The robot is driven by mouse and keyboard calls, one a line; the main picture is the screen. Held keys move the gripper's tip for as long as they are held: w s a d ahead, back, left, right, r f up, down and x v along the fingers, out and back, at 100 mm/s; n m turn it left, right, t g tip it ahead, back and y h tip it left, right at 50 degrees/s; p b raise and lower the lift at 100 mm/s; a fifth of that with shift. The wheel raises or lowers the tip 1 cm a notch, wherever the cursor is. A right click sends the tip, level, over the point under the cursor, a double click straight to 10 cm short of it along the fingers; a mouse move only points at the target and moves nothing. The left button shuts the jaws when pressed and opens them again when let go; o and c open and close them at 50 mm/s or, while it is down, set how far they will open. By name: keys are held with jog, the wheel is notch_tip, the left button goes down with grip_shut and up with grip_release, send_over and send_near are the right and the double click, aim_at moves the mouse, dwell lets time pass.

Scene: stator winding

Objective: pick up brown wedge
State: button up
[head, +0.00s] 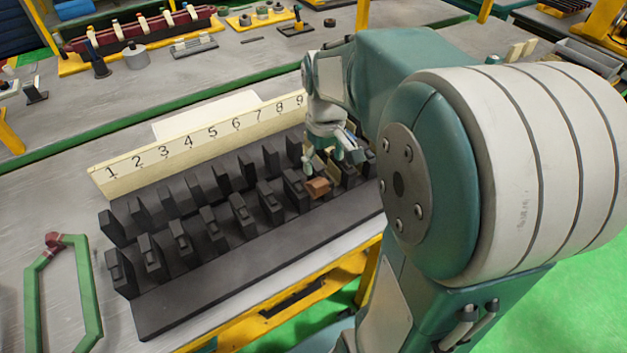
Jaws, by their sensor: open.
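The brown wedge (318,187) is a small block at the front row of the black slotted fixture (215,280), toward its right end. My gripper (333,168) is above and just behind the wedge, pointing down. Its fingers are open and appear close to the wedge; I cannot tell whether they touch it. My arm hides the right end of the fixture and part of the gripper.
A cream number strip (190,145) stands behind the fixture's black posts. A green coil (62,290) lies at the left. Another bench with tools (140,50) is at the back. The bench left of the strip is mostly clear.

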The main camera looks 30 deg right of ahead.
aim_at(319, 183)
jog(key=shift+d+f, duration=0.15)
jog(key=shift+f, duration=0.8)
jog(key=f, duration=0.2)
jog(key=a+f, duration=0.1)
jog(key=f, duration=0.1)
jog(key=shift+w+a+f, duration=0.15)
jog(key=shift+f, duration=0.45)
jog(key=shift+d, duration=0.3)
jog(key=c, duration=1.1)
jog(key=shift+a, duration=0.15)
grip_shut()
